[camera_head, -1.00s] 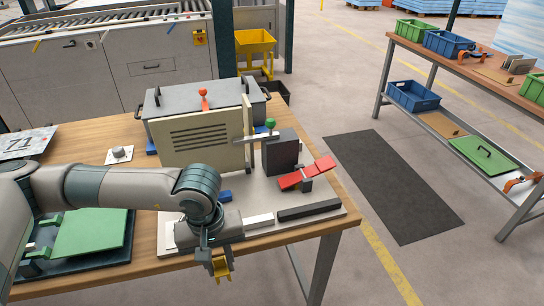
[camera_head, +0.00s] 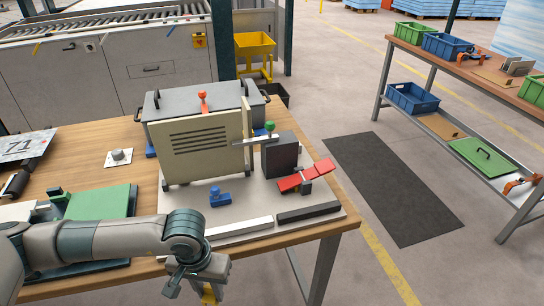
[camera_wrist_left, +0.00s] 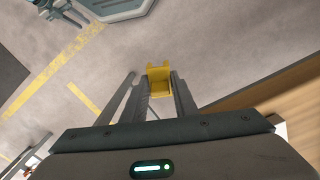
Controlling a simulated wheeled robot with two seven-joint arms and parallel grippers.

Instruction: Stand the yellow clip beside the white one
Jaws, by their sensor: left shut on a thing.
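My left gripper (camera_head: 205,287) hangs past the front edge of the table, low in the head view. It is shut on the yellow clip (camera_head: 208,295), which is partly cut off at the bottom of that view. In the left wrist view the yellow clip (camera_wrist_left: 159,81) sits between the fingertips of my left gripper (camera_wrist_left: 157,95), with only floor behind it. I cannot make out a white clip for certain in either view.
The wooden table (camera_head: 338,191) holds a pale base plate (camera_head: 240,195) with a beige panel (camera_head: 205,142), a dark block (camera_head: 281,158), a blue clamp (camera_head: 220,198), a red-handled clamp (camera_head: 304,177), a white bar (camera_head: 238,228) and a black bar (camera_head: 309,212). A green board (camera_head: 103,203) lies left.

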